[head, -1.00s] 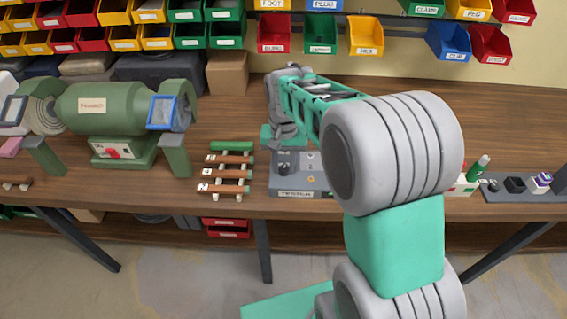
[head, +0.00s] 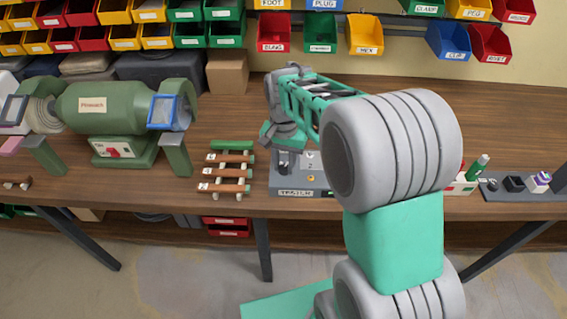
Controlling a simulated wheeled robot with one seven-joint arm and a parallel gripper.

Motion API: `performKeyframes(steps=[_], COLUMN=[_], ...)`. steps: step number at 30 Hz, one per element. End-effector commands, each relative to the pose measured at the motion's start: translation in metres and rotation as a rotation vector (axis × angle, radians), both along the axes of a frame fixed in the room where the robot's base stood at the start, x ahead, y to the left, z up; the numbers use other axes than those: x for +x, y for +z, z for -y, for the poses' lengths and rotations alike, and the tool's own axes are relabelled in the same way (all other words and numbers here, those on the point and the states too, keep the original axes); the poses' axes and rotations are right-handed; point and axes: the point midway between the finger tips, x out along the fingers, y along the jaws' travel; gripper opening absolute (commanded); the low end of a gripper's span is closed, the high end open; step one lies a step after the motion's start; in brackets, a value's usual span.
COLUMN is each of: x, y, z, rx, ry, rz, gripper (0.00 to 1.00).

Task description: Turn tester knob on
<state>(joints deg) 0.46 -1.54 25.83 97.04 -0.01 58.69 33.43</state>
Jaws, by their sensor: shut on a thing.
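The tester (head: 312,181) is a grey box with a "TESTER" label on its front edge, standing near the front edge of the workbench. Its dark knob is on the left part of the top face and is mostly hidden by my gripper. My gripper (head: 284,157) comes down over that left part and is shut on the knob; the fingertips are small and dark in the head view. My arm covers the right side of the tester. The knob's exact angle cannot be told.
A rack of brown and green rods (head: 228,172) stands just left of the tester. A green grinder (head: 110,110) is further left. A grey tray (head: 520,193) with small parts lies at the right. Labelled bins (head: 320,34) hang behind. The bench behind my gripper is clear.

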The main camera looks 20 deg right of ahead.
Motion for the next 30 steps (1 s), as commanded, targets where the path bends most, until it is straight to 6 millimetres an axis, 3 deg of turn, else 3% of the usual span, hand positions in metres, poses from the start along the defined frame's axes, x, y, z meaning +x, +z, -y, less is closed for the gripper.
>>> performKeyframes(steps=[9, 17, 30], x=[0.000, 0.001, 0.001], y=[0.000, 0.003, 0.075], z=[0.000, 0.000, 0.000], rx=[0.000, 0.000, 0.000], ry=[0.000, 0.000, 0.000], rz=[0.001, 0.002, 0.002], gripper=[0.50, 0.50, 0.50])
